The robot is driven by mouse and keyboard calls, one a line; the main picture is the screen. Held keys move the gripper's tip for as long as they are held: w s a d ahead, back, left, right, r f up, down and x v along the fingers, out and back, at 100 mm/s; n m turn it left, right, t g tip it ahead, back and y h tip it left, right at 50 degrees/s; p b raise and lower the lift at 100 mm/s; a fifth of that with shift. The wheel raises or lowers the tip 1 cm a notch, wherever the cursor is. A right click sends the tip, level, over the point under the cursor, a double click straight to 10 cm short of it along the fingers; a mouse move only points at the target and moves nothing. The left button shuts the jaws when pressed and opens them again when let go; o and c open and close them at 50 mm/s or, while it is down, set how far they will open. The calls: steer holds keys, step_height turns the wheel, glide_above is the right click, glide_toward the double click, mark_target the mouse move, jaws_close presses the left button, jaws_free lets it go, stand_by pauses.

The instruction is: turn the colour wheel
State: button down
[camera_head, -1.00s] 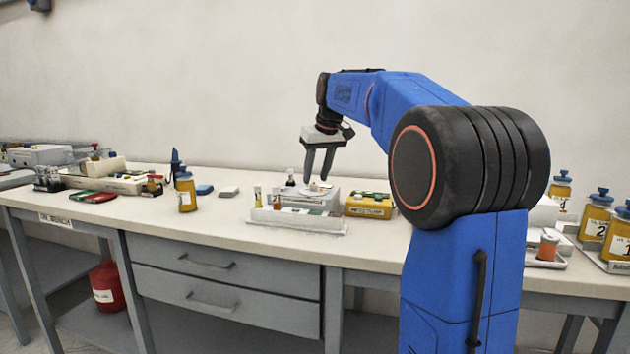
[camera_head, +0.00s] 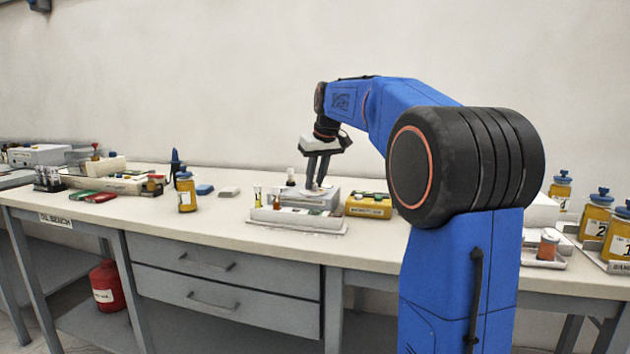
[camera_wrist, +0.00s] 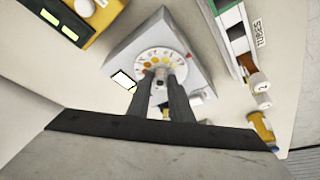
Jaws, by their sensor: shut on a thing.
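The colour wheel (camera_wrist: 147,61) is a pale round dial with a ring of yellow-to-orange spots, on top of a grey box (camera_wrist: 184,47). My gripper (camera_wrist: 160,72) points down over the box, its dark fingers shut on the knob at the wheel's middle. The fingers hide most of the knob and the near part of the wheel. In the head view my gripper (camera_head: 316,187) stands on top of the same box (camera_head: 328,199), where the wheel is too small to read.
A white tube rack (camera_head: 300,217) stands just in front of the box. A yellow instrument (camera_head: 368,206) stands close to its right.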

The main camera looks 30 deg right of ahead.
steer(key=shift+m, duration=0.3)
steer(key=m+h, duration=0.1)
steer(key=m, duration=0.1)
steer(key=shift+a+m, duration=0.15)
steer(key=shift+m, duration=0.25)
steer(key=shift+w+m+g+h, duration=0.1)
steer(key=shift+m+g+h, duration=0.5)
steer(key=shift+m, duration=1.1)
steer(key=c, duration=1.6)
jaws_free()
